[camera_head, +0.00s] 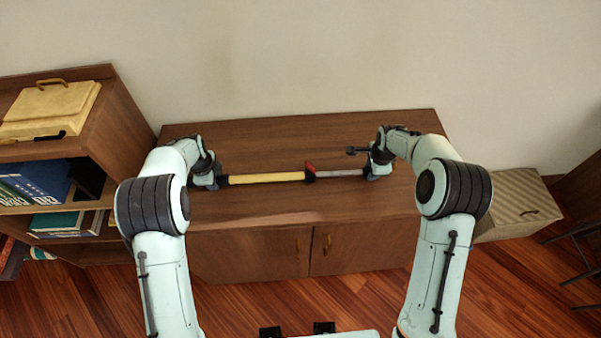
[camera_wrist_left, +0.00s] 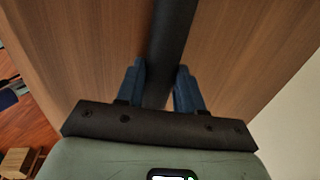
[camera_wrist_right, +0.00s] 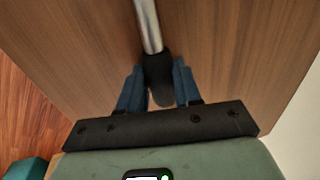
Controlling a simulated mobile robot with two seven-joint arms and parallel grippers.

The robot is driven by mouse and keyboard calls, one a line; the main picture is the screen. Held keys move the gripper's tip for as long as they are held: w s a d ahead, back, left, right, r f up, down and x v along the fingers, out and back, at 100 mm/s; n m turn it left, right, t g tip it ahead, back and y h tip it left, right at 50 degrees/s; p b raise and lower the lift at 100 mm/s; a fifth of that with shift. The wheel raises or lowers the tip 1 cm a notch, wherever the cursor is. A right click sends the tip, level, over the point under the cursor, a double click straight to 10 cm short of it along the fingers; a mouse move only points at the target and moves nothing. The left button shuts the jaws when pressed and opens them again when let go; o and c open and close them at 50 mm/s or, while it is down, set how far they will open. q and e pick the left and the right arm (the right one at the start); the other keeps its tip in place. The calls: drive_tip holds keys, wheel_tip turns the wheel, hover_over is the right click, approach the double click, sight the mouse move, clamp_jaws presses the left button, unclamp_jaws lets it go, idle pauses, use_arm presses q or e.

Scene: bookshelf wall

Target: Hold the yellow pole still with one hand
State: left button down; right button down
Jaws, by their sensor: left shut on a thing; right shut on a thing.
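The yellow pole (camera_head: 266,178) lies level across the cabinet top, with a black and red collar (camera_head: 310,172) at its right end. A thinner grey metal rod (camera_head: 340,173) runs on from the collar to the right. My left gripper (camera_head: 219,181) is shut on the pole's black left end, which shows between the blue fingers in the left wrist view (camera_wrist_left: 168,45). My right gripper (camera_head: 370,172) is shut on the rod's black tip (camera_wrist_right: 159,75). Whether the pole touches the wood or hangs just above it, I cannot tell.
The wooden cabinet (camera_head: 300,130) has a bare top behind the pole. A bookshelf (camera_head: 125,130) with books and a yellow case (camera_head: 50,105) stands at the left. A striped box (camera_head: 515,200) is at the right. The wall is close behind.

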drive_tip(key=shift+d, duration=2.85)
drive_tip(key=c, duration=0.6)
unclamp_jaws()
drive_tip(key=shift+a, duration=0.1)
drive_tip(key=shift+r, duration=0.35)
drive_tip(key=r, duration=0.3)
drive_tip(key=s+r, duration=0.1)
drive_tip(key=r, duration=0.3)
drive_tip(key=s+r, duration=0.1)
drive_tip(key=r, duration=0.3)
drive_tip(key=shift+s+r, duration=0.1)
drive_tip(key=shift+s, duration=0.1)
